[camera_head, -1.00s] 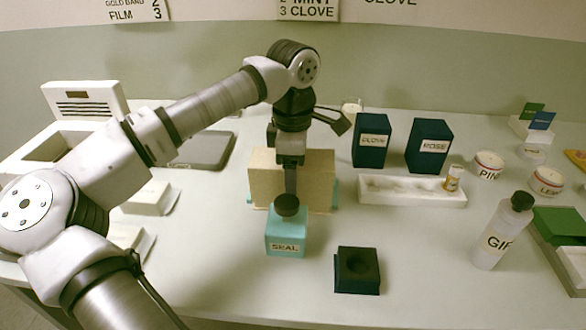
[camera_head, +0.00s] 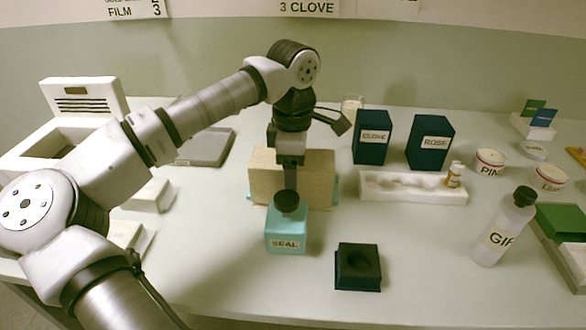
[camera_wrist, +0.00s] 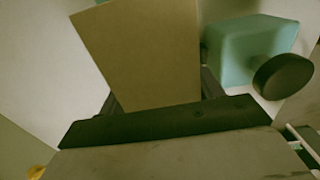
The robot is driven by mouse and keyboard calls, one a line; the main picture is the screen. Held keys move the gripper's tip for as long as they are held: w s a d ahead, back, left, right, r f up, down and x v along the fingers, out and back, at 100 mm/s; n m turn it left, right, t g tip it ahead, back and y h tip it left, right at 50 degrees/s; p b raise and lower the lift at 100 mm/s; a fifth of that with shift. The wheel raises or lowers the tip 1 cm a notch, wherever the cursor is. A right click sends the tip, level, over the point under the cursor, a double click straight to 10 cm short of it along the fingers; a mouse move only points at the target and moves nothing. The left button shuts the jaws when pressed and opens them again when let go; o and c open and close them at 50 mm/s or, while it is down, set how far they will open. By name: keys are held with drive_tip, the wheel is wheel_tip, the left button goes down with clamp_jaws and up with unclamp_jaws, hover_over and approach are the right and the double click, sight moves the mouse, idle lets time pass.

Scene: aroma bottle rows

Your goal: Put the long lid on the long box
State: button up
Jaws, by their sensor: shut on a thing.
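A tan block-like piece (camera_head: 320,178), which I take for the long lid, stands at mid-table in the head view. My gripper (camera_head: 290,180) reaches down to it and is shut on it. In the wrist view the tan piece (camera_wrist: 150,50) fills the space between the jaws (camera_wrist: 160,98). Teal edges (camera_head: 335,190) show at its sides; they may belong to the long box, which is mostly hidden. I cannot tell whether the lid touches it.
A teal SEAL bottle (camera_head: 287,232) with a dark cap stands just in front of the tan piece. A dark holder (camera_head: 358,280) is to its right. A white tray (camera_head: 410,193) and dark CLOVE (camera_head: 371,150) and ROSE (camera_head: 429,155) boxes stand farther right.

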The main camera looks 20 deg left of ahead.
drive_tip(key=shift+f+b, duration=0.3)
drive_tip(key=shift+f, duration=0.1)
idle(0.4)
drive_tip(key=o, duration=1.1)
drive_tip(key=shift+r, duration=0.1)
drive_tip(key=shift+r+p, duration=3.05)
drive_tip(key=shift+r, duration=1.45)
